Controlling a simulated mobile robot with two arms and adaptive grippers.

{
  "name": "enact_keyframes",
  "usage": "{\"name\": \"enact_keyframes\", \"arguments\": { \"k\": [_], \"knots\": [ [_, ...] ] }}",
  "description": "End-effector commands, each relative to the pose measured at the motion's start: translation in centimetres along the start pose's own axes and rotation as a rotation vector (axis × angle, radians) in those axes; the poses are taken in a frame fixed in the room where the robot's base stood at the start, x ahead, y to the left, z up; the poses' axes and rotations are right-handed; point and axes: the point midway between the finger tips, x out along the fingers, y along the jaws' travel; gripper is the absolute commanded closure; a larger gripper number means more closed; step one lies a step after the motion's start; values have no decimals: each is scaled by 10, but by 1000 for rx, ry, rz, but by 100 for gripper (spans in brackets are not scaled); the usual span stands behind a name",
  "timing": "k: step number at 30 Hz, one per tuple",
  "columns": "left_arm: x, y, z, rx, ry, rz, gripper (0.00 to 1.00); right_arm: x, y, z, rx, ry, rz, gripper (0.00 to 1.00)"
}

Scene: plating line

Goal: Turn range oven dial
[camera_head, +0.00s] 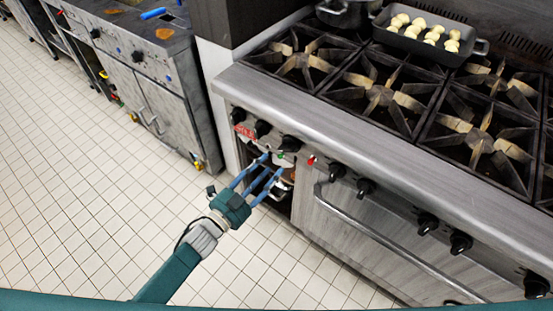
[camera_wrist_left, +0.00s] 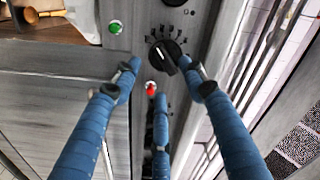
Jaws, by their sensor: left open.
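The range oven dial (camera_head: 290,143) is a black round knob on the steel front panel of the range. My right gripper is not in view.
Other black knobs (camera_head: 365,187) line the panel. The oven door handle (camera_head: 400,252) sticks out at the lower right. On the burner top stands a dark tray (camera_head: 420,46) of pale balls, with a pot (camera_head: 346,12) beside it. The tiled floor (camera_head: 90,200) at left is clear.

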Motion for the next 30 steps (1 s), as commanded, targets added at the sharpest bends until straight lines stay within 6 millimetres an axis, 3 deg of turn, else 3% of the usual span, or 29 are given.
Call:
{"name": "enact_keyframes", "arguments": {
  "k": [3, 9, 30],
  "knots": [
    [-26, 1, 1, 0, -1, 1, 57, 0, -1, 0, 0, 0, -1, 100],
    [-52, 0, 1, 0, -1, 1, 57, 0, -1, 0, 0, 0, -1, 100],
    [-59, 1, 2, -4, -6, 2, 57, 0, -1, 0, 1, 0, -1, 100]
  ]
}}
